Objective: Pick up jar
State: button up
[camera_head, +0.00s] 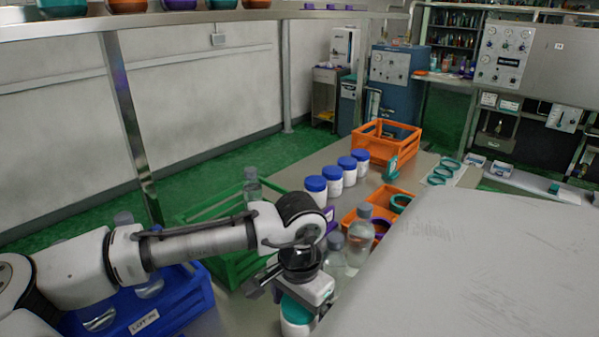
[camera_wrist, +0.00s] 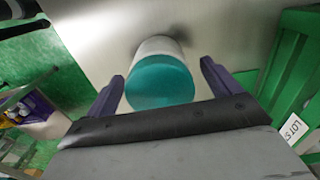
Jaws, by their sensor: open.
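A white jar with a teal lid (camera_wrist: 160,82) stands on the grey table in the wrist view, between the two purple-grey fingers of my gripper (camera_wrist: 162,72). The fingers are open, one on each side, with visible gaps to the jar. In the head view the teal-lidded jar (camera_head: 297,311) is partly hidden beneath my gripper at the bottom middle. Several white jars with blue lids (camera_head: 316,191) stand in a row farther back on the table. From the wrist view I cannot tell how far the fingers reach down beside the jar.
Clear bottles with grey caps (camera_head: 360,235) stand close right of my gripper. A green crate (camera_head: 232,265) and a blue crate (camera_head: 190,312) lie left. An orange tray (camera_head: 350,217) and an orange crate (camera_head: 372,143) are farther back. A large pale surface (camera_head: 480,270) fills the right front.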

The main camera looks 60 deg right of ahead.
jog(key=shift+f, duration=0.85)
jog(key=shift+r, duration=0.1)
jog(key=c, duration=1.2)
